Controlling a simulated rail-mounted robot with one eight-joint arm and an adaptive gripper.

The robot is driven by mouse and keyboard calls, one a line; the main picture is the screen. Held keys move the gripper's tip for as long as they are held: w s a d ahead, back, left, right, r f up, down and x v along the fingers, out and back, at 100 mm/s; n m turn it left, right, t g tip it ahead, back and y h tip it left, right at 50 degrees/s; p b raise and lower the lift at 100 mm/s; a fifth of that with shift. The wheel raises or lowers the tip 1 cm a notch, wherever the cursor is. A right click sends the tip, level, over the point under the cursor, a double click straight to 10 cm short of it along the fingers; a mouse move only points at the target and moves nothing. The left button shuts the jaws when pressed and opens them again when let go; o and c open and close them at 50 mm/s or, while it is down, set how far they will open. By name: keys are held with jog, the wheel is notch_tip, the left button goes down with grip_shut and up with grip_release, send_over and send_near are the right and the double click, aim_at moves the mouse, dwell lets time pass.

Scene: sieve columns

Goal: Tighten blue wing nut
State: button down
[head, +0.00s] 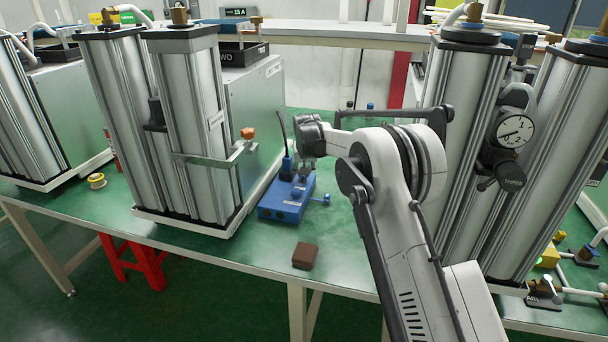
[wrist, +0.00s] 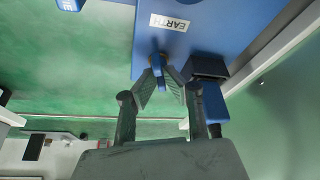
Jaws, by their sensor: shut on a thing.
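A blue box (head: 284,208) stands on the green bench in the head view, to the right of a silver twin-column unit. Its blue face also shows in the wrist view (wrist: 210,25), with a white EARTH label (wrist: 170,22). The blue wing nut (wrist: 155,62) sticks out by the box's edge, just below that label in the picture. My gripper (wrist: 163,76) is shut on the wing nut, one grey finger pad on each side. In the head view my gripper (head: 303,176) is over the box, and I cannot make out its fingertips' grip there.
Tall silver columns (head: 195,120) stand close on the left. More columns (head: 460,130) with a round gauge (head: 514,131) stand on the right, beside my arm. A brown block (head: 305,256) lies near the bench's front edge. The bench around it is clear.

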jog(key=shift+m+h, duration=0.6)
jog(key=shift+m, duration=1.1)
jog(key=c, duration=1.8)
grip_release()
jog(key=shift+c, duration=0.2)
jog(key=v, duration=1.2)
jog(key=shift+a+r, duration=0.1)
jog(key=shift+a, duration=0.1)
